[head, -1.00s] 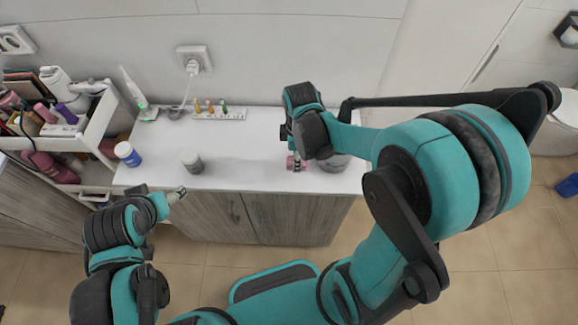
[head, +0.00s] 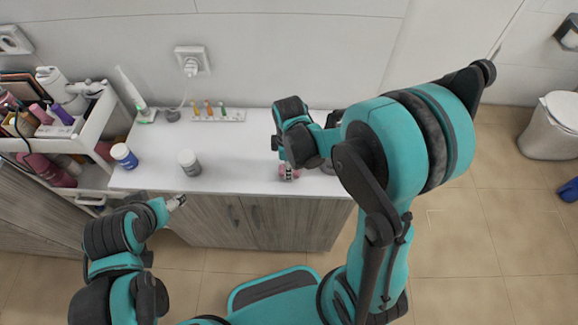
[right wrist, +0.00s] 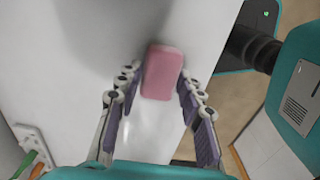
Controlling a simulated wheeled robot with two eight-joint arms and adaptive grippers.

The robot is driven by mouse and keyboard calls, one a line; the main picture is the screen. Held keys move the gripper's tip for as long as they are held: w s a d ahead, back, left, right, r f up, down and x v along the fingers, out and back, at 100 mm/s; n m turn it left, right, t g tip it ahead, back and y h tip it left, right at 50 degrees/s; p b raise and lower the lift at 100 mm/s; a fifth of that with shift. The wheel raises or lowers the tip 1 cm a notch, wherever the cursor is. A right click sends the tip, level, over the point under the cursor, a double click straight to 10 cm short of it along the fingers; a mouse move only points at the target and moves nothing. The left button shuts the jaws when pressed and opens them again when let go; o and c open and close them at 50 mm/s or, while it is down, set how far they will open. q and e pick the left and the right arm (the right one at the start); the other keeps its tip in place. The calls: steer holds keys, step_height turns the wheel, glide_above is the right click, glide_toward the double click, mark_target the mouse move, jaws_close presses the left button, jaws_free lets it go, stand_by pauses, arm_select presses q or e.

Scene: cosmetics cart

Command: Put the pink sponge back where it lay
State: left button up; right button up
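The pink sponge (head: 284,174) is at the tips of my right gripper (head: 289,170), over the right part of the white countertop (head: 235,170). In the right wrist view the sponge (right wrist: 162,72) sits between the two fingertips of the right gripper (right wrist: 158,78), which close on its sides. I cannot tell whether its underside touches the counter. My left gripper (head: 176,201) hangs in front of the counter's front edge, away from the sponge and empty; its fingers are too small to judge.
A grey round item (head: 333,165) is partly hidden behind my right arm. A grey jar (head: 190,163) and a blue-white jar (head: 124,156) stand to the left. A rack of small coloured bottles (head: 218,115) is at the back. The counter's middle is clear.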

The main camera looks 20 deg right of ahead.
steer(key=shift+o, duration=1.3)
steer(key=shift+r, duration=0.2)
step_height(320, 180, up, 11)
steer(key=p, duration=0.4)
steer(key=s+d+r+m+t, duration=0.2)
steer(key=s+r+m+t, duration=0.5)
steer(key=m, duration=0.6)
steer(key=shift+s+r+m, duration=0.25)
steer(key=shift+s+m, duration=0.15)
steer(key=shift+s, duration=0.15)
